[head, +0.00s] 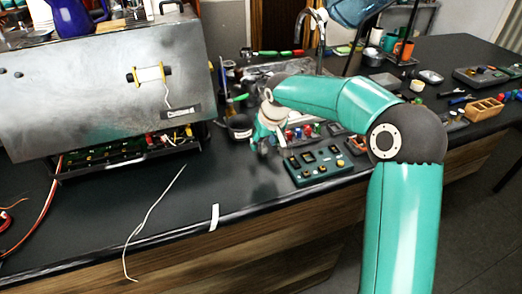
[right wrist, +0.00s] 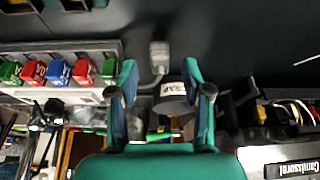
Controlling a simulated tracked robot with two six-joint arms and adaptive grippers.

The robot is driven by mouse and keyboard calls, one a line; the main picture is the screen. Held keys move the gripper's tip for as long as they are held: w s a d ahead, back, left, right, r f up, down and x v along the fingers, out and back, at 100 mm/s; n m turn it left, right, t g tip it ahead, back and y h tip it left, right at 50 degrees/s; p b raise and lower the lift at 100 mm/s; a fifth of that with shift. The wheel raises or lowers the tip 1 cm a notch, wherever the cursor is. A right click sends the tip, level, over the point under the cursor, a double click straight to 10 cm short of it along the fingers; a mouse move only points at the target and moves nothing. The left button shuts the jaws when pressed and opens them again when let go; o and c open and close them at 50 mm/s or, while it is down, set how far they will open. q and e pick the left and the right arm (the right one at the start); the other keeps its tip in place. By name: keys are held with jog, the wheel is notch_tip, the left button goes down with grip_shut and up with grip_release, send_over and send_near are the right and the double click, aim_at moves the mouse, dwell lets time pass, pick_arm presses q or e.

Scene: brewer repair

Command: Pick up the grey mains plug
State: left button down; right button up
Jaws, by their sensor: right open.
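The grey mains plug (right wrist: 158,52) lies on the dark bench in the right wrist view, with its grey cable bending away below it. My right gripper (right wrist: 162,70) is open, its two teal fingers on either side of the plug's line, and nothing is held between them. The plug shows just beyond the fingertips. In the head view my right gripper (head: 262,143) hangs low over the bench beside the dark scrap pot (head: 240,128), and I cannot make out the plug there. My left gripper is not in view.
The brewer (head: 100,85) with its open lower tray stands at the left. A green switch panel (head: 318,163) is right of the gripper. A tray of coloured blocks (right wrist: 112,48) is close by. A white cord (head: 150,212) lies on the clear front bench.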

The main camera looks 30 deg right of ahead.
jog(key=shift+x, duration=1.35)
grip_shut()
jog(key=shift+r, duration=0.15)
